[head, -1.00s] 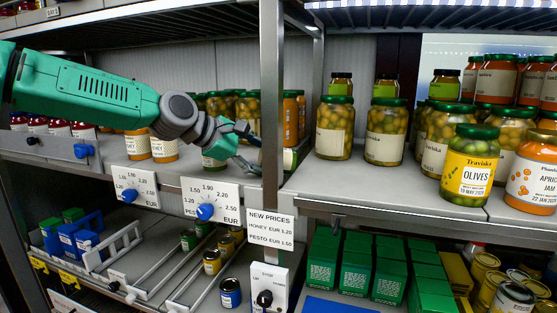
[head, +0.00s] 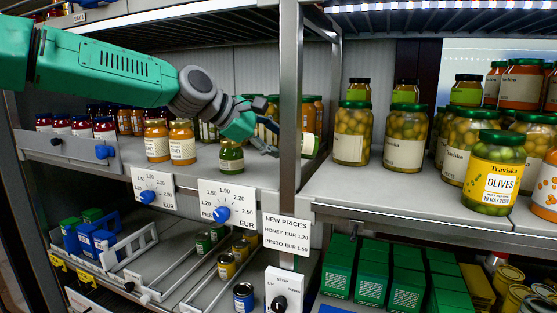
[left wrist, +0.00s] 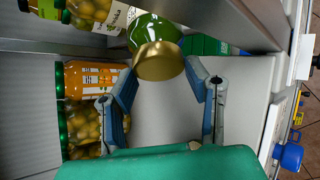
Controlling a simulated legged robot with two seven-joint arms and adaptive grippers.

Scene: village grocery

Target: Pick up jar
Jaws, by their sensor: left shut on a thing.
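My left gripper (head: 268,138) reaches in from the left over the middle shelf, beside the upright post. In the left wrist view its two fingers (left wrist: 160,70) are closed on a green jar (left wrist: 150,27) with a gold lid, which points toward the camera. In the head view the post hides much of the grip; a tilted pale and green piece, probably this jar (head: 309,146), shows just right of the post. Another small green jar (head: 231,158) stands upright on the shelf below the gripper. My right gripper is not in view.
The metal post (head: 291,110) stands close to the gripper. Orange jars (head: 182,143) stand to its left. Olive jars (head: 352,135) fill the right shelf, and one labelled Olives (head: 494,175) is near its edge. Price dials (head: 222,214) line the front edge.

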